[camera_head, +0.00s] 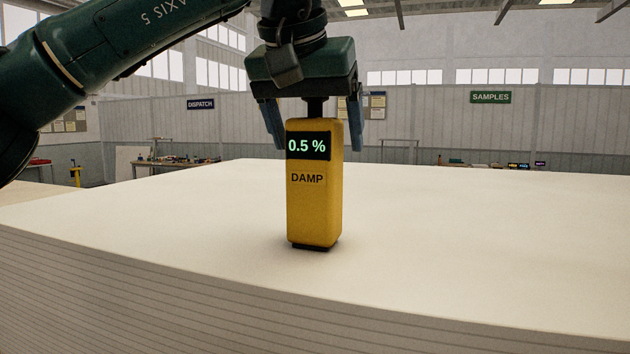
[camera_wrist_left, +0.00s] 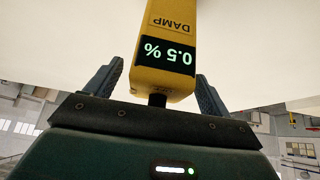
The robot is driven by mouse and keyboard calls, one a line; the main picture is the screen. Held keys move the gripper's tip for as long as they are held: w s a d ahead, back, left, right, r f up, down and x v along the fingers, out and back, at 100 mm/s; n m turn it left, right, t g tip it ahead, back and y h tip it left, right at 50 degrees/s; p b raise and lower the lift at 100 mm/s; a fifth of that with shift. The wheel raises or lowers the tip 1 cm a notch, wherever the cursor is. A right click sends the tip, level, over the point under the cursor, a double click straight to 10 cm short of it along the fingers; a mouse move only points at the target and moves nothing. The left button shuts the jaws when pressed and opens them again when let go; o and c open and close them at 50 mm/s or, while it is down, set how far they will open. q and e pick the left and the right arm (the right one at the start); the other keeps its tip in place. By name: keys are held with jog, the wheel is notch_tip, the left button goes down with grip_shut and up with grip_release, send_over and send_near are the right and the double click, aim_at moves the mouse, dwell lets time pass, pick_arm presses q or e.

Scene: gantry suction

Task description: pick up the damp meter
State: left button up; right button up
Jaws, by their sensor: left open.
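The damp meter (camera_head: 315,210) is a tall yellow block with a black screen reading "0.5 %" and the word "DAMP". It stands upright on the pale stacked sheets. My left gripper (camera_head: 315,135) is open above it, pointing down, with one blue finger on each side of the meter's top. A gap shows between the left finger and the meter. In the left wrist view the meter (camera_wrist_left: 168,50) lies between the two fingers of the left gripper (camera_wrist_left: 160,85), upside down in the picture. My right gripper is not in view.
The stack of large pale sheets (camera_head: 480,230) has a wide, flat, clear top around the meter. Its layered front edge (camera_head: 150,300) faces me. Far behind are benches, a "DISPATCH" sign (camera_head: 200,104) and a "SAMPLES" sign (camera_head: 490,97).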

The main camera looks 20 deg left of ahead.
pick_arm(q)
jog(key=shift+r, duration=0.1)
grip_shut()
dwell(0.8)
